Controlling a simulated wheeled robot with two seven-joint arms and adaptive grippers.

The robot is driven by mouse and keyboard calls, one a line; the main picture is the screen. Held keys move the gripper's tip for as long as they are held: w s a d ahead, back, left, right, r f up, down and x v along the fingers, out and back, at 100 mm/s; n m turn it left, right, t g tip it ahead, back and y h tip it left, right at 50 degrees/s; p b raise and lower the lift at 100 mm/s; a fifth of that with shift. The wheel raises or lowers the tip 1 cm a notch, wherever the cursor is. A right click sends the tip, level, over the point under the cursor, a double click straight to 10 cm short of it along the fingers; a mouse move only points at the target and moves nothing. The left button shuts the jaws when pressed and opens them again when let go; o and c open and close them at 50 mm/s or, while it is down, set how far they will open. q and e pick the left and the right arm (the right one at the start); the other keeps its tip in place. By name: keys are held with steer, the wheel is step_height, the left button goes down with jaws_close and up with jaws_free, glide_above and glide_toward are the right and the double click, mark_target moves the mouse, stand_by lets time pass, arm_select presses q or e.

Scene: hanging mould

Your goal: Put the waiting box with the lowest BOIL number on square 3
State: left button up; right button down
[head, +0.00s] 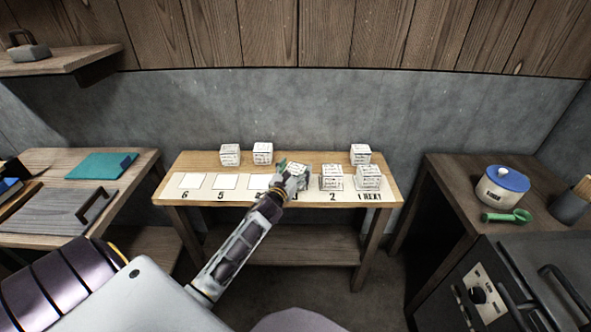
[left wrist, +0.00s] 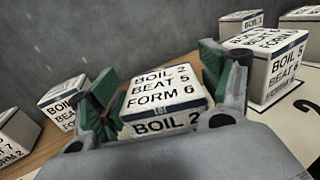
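A white box lettered BOIL 2, BEAT 5, FORM 6 (left wrist: 162,92) sits between the green-padded fingers of my left gripper (left wrist: 155,85). The pads appear close against its two sides. In the head view my left gripper (head: 293,180) is over square 3 of the strip, and the box top (head: 298,168) shows between its fingers. The gripper hides most of square 3, so contact with it cannot be told. Two boxes (head: 230,154) (head: 263,153) stand behind the strip at left, another (head: 361,154) at back right. My right gripper is not in view.
One box (head: 331,178) stands on square 2, reading BOIL 5 in the wrist view (left wrist: 265,72). Another box (head: 368,177) stands on square 1. Squares 5 (head: 227,182) and 6 (head: 192,181) are bare. Side counters flank the table (head: 285,218), with a blue-lidded pot (head: 502,190) at right.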

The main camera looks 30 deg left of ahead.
arm_select(q)
steer(key=shift+r, duration=0.15)
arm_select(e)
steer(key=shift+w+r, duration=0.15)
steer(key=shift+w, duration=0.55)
arm_select(q)
steer(key=shift+s, duration=0.35)
steer(key=shift+s+d, duration=0.2)
steer(key=shift+s, duration=0.8)
steer(key=shift+s+d, duration=0.2)
steer(key=shift+s, duration=1.05)
steer(key=shift+s+d, duration=0.2)
steer(key=shift+s, duration=1.05)
steer(key=shift+s+d, duration=0.2)
steer(key=shift+s, duration=0.85)
steer(key=shift+s+d, duration=0.15)
steer(key=shift+s, duration=0.9)
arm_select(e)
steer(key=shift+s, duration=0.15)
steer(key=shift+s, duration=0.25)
